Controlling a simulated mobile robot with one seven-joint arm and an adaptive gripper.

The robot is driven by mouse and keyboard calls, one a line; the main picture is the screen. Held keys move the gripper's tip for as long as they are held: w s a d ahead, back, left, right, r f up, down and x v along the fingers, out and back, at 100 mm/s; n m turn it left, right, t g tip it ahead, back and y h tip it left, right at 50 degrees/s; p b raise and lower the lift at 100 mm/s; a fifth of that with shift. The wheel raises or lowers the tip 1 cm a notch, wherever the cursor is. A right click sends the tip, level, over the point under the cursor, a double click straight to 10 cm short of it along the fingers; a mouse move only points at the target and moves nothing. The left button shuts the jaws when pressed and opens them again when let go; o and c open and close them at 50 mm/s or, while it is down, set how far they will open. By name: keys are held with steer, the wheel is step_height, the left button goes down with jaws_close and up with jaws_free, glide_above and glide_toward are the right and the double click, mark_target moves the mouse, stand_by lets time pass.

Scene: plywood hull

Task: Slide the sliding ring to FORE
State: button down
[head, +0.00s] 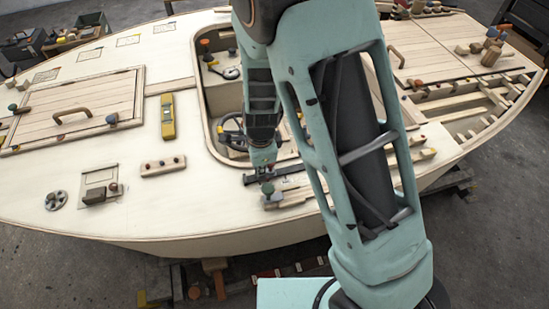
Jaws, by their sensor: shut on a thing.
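The FORE mark cannot be read in this view.
The open cockpit (202,105) lies behind the gripper. A yellow level (167,116), a pegged wooden block (163,166) and a handled hatch (75,110) are to the left. My arm hides deck on the right.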

steer(key=shift+s+a+p, duration=0.2)
steer(key=shift+a, duration=0.5)
steer(key=shift+s+a+p, duration=0.2)
steer(key=shift+a, duration=0.5)
steer(key=c, duration=2)
jaws_free()
steer(key=shift+a, duration=0.15)
steer(key=shift+c, duration=0.2)
step_height(320, 180, up, 12)
steer(key=s, duration=0.2)
steer(key=shift+s+d, duration=0.15)
steer(key=shift+d, duration=0.3)
